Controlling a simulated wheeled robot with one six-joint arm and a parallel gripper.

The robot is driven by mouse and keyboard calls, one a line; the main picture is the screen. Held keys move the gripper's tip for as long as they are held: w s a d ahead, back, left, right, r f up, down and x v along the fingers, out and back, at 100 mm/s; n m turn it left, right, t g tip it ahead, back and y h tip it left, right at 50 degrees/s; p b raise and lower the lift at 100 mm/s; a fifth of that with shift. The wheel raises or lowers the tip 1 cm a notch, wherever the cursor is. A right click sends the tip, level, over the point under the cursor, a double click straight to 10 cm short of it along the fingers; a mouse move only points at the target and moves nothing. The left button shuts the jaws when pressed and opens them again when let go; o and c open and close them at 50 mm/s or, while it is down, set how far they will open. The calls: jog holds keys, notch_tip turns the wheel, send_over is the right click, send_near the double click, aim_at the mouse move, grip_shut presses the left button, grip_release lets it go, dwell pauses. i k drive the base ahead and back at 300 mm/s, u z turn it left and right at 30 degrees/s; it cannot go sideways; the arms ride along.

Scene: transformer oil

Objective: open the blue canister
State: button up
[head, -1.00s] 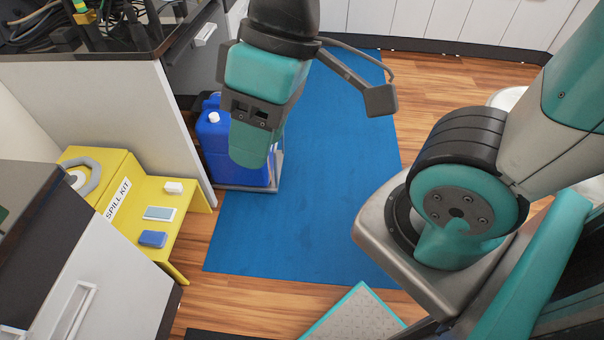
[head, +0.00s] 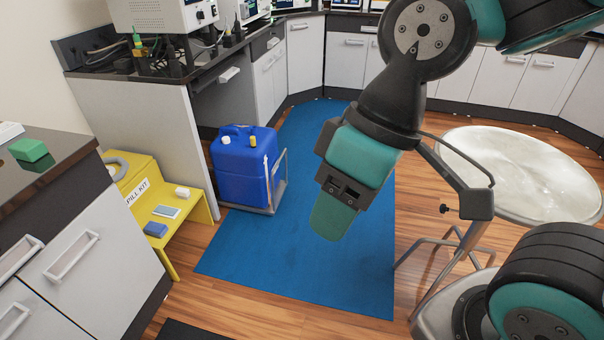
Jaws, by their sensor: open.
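A yellow spill kit step (head: 200,205) with small items stands at the left, near white drawers (head: 75,250). The blue mat (head: 310,270) is clear in front. A bench with instruments stands behind the canister.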

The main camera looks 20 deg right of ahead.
aim_at(248, 176)
jog(key=z, duration=0.2)
jog(key=i, duration=1.9)
jog(key=u, duration=0.55)
jog(key=i, duration=1)
jog(key=z, duration=0.45)
